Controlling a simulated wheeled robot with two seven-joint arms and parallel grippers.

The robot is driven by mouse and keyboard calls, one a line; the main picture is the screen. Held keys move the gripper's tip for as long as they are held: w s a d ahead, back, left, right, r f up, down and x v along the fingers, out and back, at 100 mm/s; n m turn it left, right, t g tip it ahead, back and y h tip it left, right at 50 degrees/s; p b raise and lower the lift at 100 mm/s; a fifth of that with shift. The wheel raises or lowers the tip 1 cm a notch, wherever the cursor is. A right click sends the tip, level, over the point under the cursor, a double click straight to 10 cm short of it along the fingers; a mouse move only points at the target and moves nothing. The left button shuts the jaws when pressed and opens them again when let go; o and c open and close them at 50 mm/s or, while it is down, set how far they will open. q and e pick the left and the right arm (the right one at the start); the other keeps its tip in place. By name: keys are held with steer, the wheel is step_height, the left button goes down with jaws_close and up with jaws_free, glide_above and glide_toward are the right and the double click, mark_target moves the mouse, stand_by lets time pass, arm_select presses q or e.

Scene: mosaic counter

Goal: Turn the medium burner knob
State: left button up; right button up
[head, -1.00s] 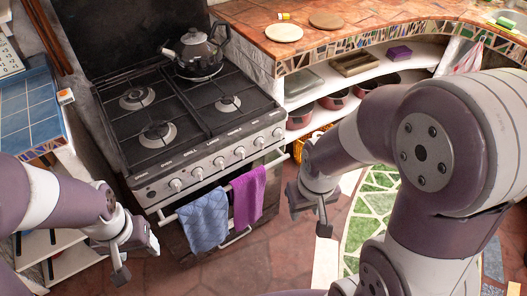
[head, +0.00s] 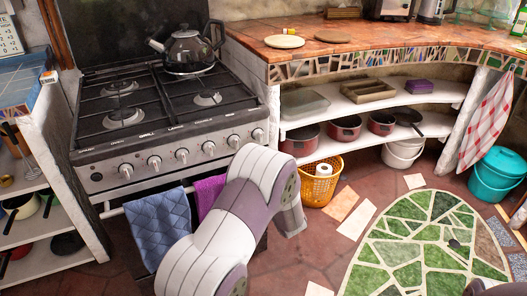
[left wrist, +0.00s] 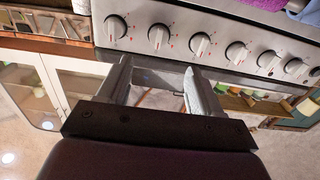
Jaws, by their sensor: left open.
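The stove (head: 125,160) has a row of several round knobs along its front panel; in the head view one knob near the middle (head: 181,155) stands clear. The printed labels above them are too small to tell which is the medium burner knob. In the left wrist view the knob row runs across the top, with one knob (left wrist: 158,37) just beyond my fingers. My left gripper (left wrist: 157,66) is open and empty, its two fingers apart and pointing toward the panel, not visibly touching a knob. No gripper fingers show in the head view.
A blue towel (head: 160,228) and a purple towel (head: 209,192) hang on the rail below the knobs. One of my arms crosses in front of the stove's right side. A kettle (head: 187,50) stands on the hob. An orange basket (head: 318,187) sits at right on the floor.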

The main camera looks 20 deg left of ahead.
mark_target(235, 143)
arm_select(q)
steer(key=b+x, duration=0.2)
steer(key=x, duration=0.9)
steer(key=shift+w+f, duration=0.1)
steer(key=shift+w+a, duration=0.3)
steer(key=shift+a, duration=0.05)
steer(key=shift+b, duration=0.3)
steer(key=c, duration=1.1)
